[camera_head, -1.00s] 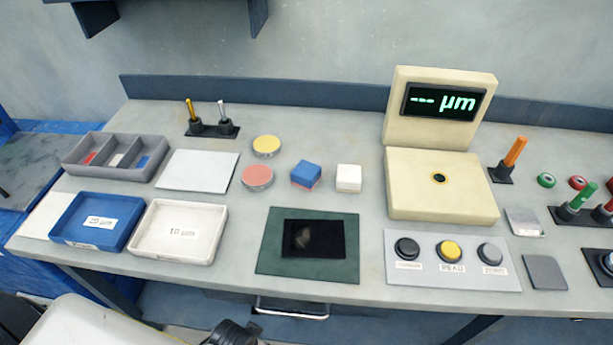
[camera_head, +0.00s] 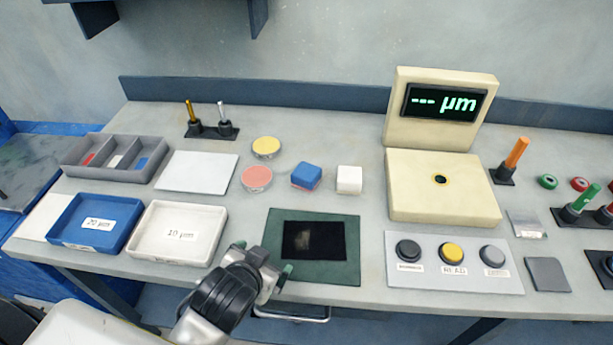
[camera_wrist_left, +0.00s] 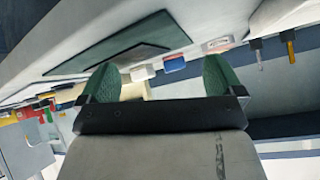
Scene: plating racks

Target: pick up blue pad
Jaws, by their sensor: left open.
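A block with a blue top and a red lower part (camera_head: 306,175) sits on the bench right of the pink round tin. It also shows small in the left wrist view (camera_wrist_left: 174,65), beyond my fingers. A small blue piece (camera_head: 143,162) lies in the right compartment of the grey divided tray (camera_head: 108,173). My left gripper (camera_head: 263,260) is at the bench's front edge, left of the dark green mat, with green fingertips spread and nothing between them. The left wrist view shows the same open fingers (camera_wrist_left: 160,80). My right gripper is not in view.
A white block (camera_head: 349,179) stands right of the blue-topped block. Pink (camera_head: 257,178) and yellow (camera_head: 266,146) tins are to its left. A blue tray (camera_head: 75,237), white tray (camera_head: 157,252), green mat (camera_head: 271,258) and button panel (camera_head: 455,278) line the front. The gauge (camera_head: 441,205) stands behind the panel.

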